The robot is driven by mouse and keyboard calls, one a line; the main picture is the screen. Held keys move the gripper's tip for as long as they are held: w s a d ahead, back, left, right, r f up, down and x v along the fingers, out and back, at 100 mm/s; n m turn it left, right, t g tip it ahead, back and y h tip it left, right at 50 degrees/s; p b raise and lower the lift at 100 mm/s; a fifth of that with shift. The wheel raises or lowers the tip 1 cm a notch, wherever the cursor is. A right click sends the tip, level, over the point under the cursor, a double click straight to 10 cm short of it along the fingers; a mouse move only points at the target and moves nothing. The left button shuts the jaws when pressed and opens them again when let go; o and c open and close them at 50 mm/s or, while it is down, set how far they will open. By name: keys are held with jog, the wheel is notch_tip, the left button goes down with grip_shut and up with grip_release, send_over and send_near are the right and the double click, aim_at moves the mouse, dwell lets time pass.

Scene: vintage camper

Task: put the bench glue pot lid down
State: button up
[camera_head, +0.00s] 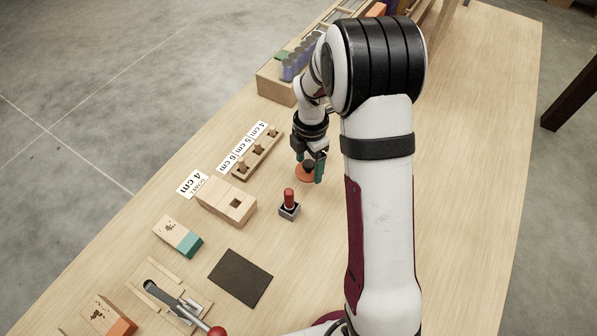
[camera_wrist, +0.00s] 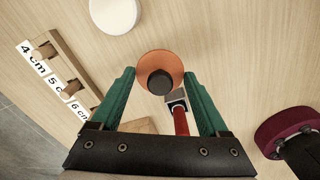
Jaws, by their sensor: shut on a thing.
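The glue pot lid is an orange disc with a dark knob (camera_wrist: 160,82); in the head view it shows low beneath my gripper (camera_head: 302,178). My gripper (camera_wrist: 159,75) has green fingers, one on each side of the lid, and is shut on it. In the head view my gripper (camera_head: 309,172) points down, close over the bench (camera_head: 475,130). I cannot tell whether the lid touches the bench. A white round thing (camera_wrist: 114,12) beyond the lid in the wrist view may be the pot; I do not make it out in the head view.
A red-handled piece in a small grey block (camera_head: 289,207) stands close by the lid. A peg rack with size labels (camera_head: 257,153) and a wooden block with a square hole (camera_head: 227,201) are to the left. A dark mat (camera_head: 240,277) lies nearer. Bare bench lies right of my arm.

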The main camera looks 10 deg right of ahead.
aim_at(297, 167)
jog(key=shift+w+a+f, duration=0.4)
jog(key=shift+a+f, duration=0.05)
jog(key=shift+a, duration=0.15)
jog(key=shift+w+a+f, duration=0.35)
jog(key=shift+a+f, duration=0.1)
jog(key=shift+a, duration=0.1)
notch_tip(297, 167, down, 3)
jog(key=shift+f, duration=0.45)
jog(key=o, duration=1.2)
jog(key=shift+f, duration=0.15)
notch_tip(297, 167, up, 12)
jog(key=s+a+r+m, duration=0.1)
jog(key=s+r+m, duration=0.2)
jog(key=s+m, duration=0.6)
jog(key=s+a+r+m+y, duration=0.1)
jog(key=s+a+r+m, duration=0.1)
jog(key=s+m, duration=0.7)
jog(key=s+a+r+m, duration=0.1)
jog(key=s+r+m, duration=0.3)
jog(key=s+m, duration=0.5)
jog(key=shift+s+a+r+y, duration=0.1)
jog(key=shift+s+a+y, duration=0.1)
jog(key=shift+s, duration=0.2)
jog(key=shift+s+a+r+y, duration=0.1)
jog(key=shift+s+a+y, duration=0.1)
jog(key=shift+s, duration=0.15)
